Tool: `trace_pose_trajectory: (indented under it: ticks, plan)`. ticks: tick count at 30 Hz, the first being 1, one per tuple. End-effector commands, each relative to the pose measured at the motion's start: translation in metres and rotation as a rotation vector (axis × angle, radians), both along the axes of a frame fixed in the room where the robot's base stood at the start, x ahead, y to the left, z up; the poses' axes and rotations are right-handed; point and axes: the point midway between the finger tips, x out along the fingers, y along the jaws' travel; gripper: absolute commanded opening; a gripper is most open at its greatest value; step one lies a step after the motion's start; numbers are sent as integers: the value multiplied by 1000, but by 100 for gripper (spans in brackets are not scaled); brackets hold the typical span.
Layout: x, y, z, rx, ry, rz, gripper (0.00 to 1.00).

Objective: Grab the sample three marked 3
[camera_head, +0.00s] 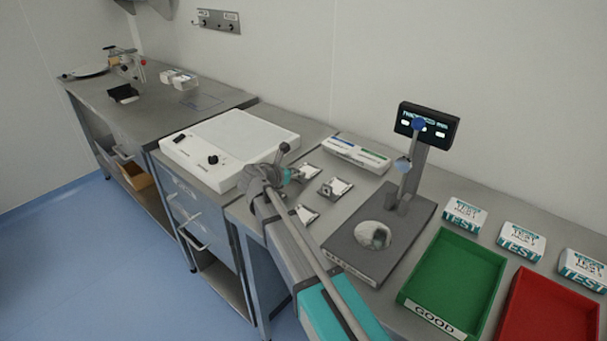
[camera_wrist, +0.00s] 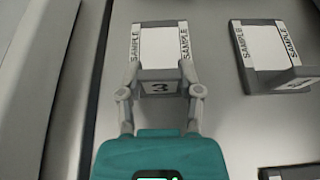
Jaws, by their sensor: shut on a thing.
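The sample marked 3 (camera_wrist: 160,45) is a grey holder with a white sheet, "SAMPLE" printed along both sides and an upright tab bearing the 3. My gripper (camera_wrist: 160,78) is shut on that tab, with one finger on each side. The sample lies on the steel bench. In the head view my gripper (camera_head: 298,176) is at the back left sample (camera_head: 312,171), partly behind my own arm. A second sample (camera_wrist: 268,45) lies to the right in the wrist view; its number is not readable.
Two other samples, one to the right (camera_head: 337,187) and one in front (camera_head: 307,215), lie close by. A white light box (camera_head: 235,140) is left. A scale-like device with a display (camera_head: 427,125), a green tray (camera_head: 452,280) and a red tray (camera_head: 550,310) stand right.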

Motion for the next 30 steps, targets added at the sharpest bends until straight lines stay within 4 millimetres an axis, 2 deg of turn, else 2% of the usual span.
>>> trace_pose_trajectory:
  ticks: [14,23,30]
  plan:
    - [0,0,10,0,0,0,0]
    - [0,0,34,0,0,0,0]
    - [-21,7,62,1,0,2,0]
